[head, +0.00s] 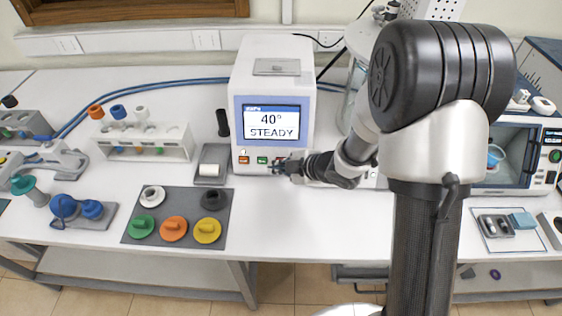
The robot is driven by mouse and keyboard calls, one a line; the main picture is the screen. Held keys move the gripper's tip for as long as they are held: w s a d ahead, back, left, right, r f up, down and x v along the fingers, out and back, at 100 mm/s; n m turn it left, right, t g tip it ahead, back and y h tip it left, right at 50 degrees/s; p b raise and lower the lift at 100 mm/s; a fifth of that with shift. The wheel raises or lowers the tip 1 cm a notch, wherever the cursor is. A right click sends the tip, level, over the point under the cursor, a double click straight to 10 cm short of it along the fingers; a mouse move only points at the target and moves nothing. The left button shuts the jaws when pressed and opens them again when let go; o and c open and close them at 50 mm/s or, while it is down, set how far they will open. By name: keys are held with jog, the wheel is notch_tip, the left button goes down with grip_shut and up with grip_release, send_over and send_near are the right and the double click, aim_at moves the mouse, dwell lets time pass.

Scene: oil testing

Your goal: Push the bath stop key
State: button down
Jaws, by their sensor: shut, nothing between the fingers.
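The bath (273,75) is a white box with a blue-framed screen (271,124) that reads "40° STEADY". On its lower front, below the screen, is a row of small keys. An orange-red key (243,159) is at the left and a green key (262,160) is to its right. Their labels are too small to read, so I cannot tell which is the stop key. My gripper (278,168) is shut and empty, low at the bath's front, just right of the green key. It hides the panel's right part. I cannot tell whether it touches the panel.
A grey mat (163,224) with several coloured caps lies front left. A white rack (145,145) with coloured stoppers stands left of the bath. A small grey holder (212,163) stands close to the bath's left. The table's front middle is clear.

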jog(key=shift+w+f, duration=0.15)
jog(key=shift+w, duration=0.25)
jog(key=shift+w+f, duration=0.15)
jog(key=shift+w, duration=0.2)
dwell(0.8)
jog(key=shift+s, duration=0.1)
jog(key=shift+s+r, duration=0.3)
jog(key=shift+s, duration=0.35)
jog(key=s, duration=0.1)
jog(key=s+r, duration=0.1)
jog(key=s, duration=0.1)
jog(key=s+r, duration=0.1)
jog(key=shift+s, duration=0.35)
dwell(0.9)
